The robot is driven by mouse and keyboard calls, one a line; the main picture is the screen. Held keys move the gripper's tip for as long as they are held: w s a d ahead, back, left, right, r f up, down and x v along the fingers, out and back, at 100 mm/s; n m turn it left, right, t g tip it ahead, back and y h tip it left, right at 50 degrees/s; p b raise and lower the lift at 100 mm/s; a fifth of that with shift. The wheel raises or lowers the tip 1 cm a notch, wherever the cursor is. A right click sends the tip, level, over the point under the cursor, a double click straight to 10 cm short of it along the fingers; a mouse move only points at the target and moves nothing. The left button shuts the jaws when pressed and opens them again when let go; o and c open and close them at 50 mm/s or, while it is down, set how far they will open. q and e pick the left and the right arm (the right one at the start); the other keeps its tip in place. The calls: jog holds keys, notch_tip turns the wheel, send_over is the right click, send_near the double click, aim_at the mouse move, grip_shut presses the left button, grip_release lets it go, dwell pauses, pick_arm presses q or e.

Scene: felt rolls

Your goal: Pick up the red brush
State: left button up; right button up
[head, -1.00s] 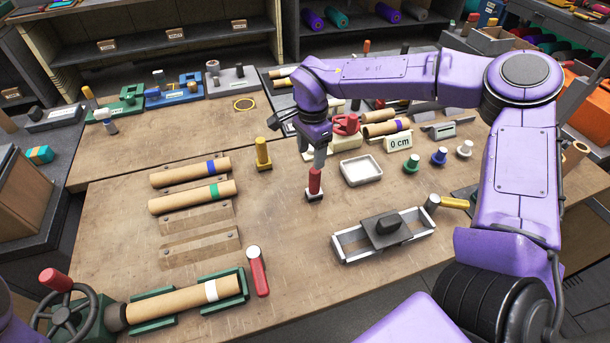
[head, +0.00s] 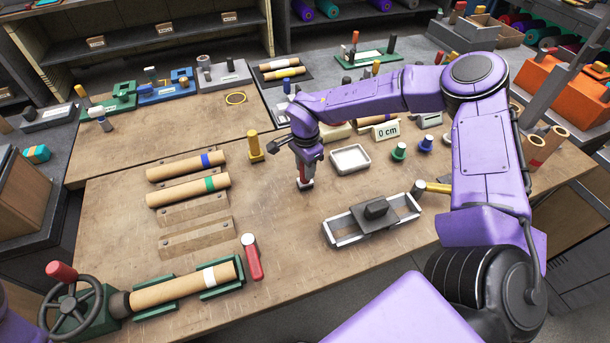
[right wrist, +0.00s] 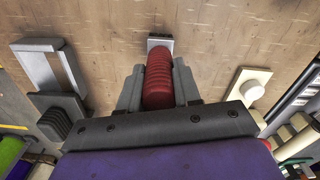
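The red brush (right wrist: 158,80) stands upright on the workbench, with a ridged red handle and a pale grey foot. In the head view only a little of the red brush (head: 304,184) shows below my right gripper (head: 305,170). In the right wrist view the fingers of my right gripper (right wrist: 158,88) lie against both sides of the handle, with no clear gap. The foot appears to rest on the bench. My left gripper is not in view; only a bit of purple arm shows at the lower left.
A yellow-handled brush (head: 255,146) stands to the left. A white tray (head: 350,158) lies to the right, and a metal frame with a dark block (head: 372,220) is nearer. A red-handled tool (head: 251,257) lies by the green roll stand. Bare bench surrounds the brush.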

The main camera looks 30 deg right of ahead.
jog(key=shift+w+r, duration=0.1)
jog(key=shift+r, duration=0.4)
jog(key=s+a+r+b, duration=0.4)
jog(key=s+a+r, duration=0.5)
jog(key=r, duration=0.3)
jog(key=shift+s+a+b, duration=0.3)
jog(key=shift+s+a, duration=0.1)
jog(key=shift+a, duration=0.2)
